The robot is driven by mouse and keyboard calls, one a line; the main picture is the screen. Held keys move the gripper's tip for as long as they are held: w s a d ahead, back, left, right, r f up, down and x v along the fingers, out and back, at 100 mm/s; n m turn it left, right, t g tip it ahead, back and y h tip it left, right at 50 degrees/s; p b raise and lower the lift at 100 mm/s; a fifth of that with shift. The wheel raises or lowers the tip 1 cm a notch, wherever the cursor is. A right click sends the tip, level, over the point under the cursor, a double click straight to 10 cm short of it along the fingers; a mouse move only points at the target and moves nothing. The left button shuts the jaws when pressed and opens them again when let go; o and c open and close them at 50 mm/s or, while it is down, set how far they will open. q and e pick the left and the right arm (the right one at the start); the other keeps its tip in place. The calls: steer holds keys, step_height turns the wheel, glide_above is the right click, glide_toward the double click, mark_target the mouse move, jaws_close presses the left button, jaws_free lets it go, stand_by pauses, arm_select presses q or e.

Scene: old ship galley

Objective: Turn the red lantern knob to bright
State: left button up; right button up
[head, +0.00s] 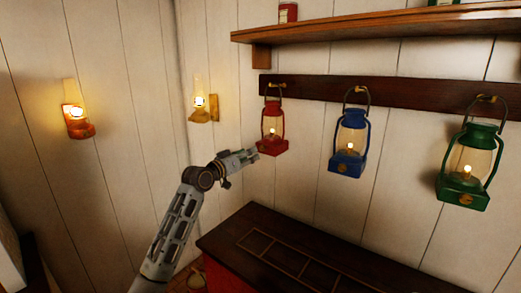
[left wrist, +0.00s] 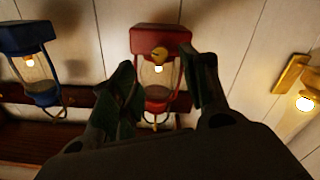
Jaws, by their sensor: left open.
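The red lantern (head: 272,130) hangs from a hook on the dark rail, its flame lit. My left gripper (head: 254,153) is at the lower left of its base in the head view, where it hides the knob. In the left wrist view, which is upside down, the red lantern (left wrist: 155,100) shows between the two fingers of my open left gripper (left wrist: 157,59). My right gripper is not in view.
A blue lantern (head: 349,140) and a green lantern (head: 468,165) hang to the right on the dark rail (head: 400,94). Two wall lamps, one red (head: 79,122) and one brass (head: 201,112), are on the left. A shelf (head: 380,23) is above, a dark cabinet top (head: 250,225) below.

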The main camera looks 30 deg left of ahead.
mark_target(261, 149)
arm_select(q)
steer(key=w, duration=0.3)
steer(key=shift+w+d+p, duration=0.1)
steer(key=shift+w+p, duration=0.05)
steer(key=shift+p, duration=0.15)
steer(key=shift+w, duration=0.8)
steer(key=shift+w+d+p, duration=0.15)
steer(key=shift+w+p, duration=0.1)
steer(key=shift+w, duration=0.65)
steer(key=shift+w+d+p, duration=0.1)
steer(key=shift+w+p, duration=0.15)
steer(key=shift+w, duration=0.65)
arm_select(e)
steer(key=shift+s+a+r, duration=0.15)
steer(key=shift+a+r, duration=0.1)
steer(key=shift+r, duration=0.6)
arm_select(q)
jaws_close()
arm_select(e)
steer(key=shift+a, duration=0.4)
